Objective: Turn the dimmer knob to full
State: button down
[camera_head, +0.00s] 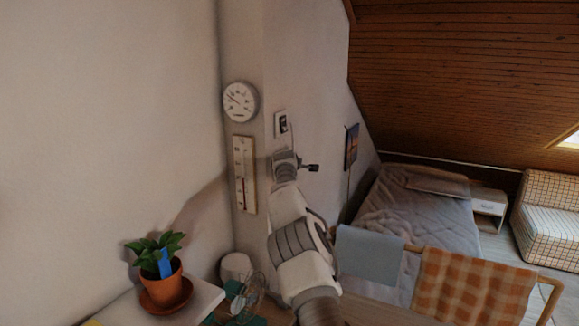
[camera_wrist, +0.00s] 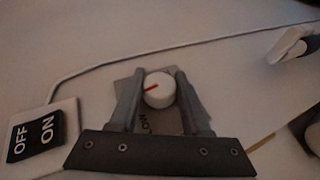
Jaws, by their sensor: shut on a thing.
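The dimmer knob (camera_wrist: 158,90) is a round white knob with a red pointer mark, on a grey plate (camera_wrist: 195,103) on the wall. In the wrist view its red mark points left and slightly down. My gripper (camera_wrist: 159,76) has one finger on each side of the knob and is shut on it. In the head view my arm reaches up to the wall, and my wrist hides the knob and the fingertips.
A black OFF/ON switch (camera_wrist: 35,138) sits left of the knob; its plate (camera_head: 281,123) shows above my wrist in the head view. A thin cable (camera_wrist: 90,70) runs along the wall. A round gauge (camera_head: 240,101) and a thermometer (camera_head: 244,174) hang to the left. A potted plant (camera_head: 165,287) stands lower left.

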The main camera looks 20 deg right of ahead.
jog(key=shift+c, duration=1.8)
grip_release()
jog(key=shift+s+a, duration=0.1)
jog(key=b+v, duration=0.9)
jog(key=v, duration=0.8)
jog(key=shift+r, duration=0.1)
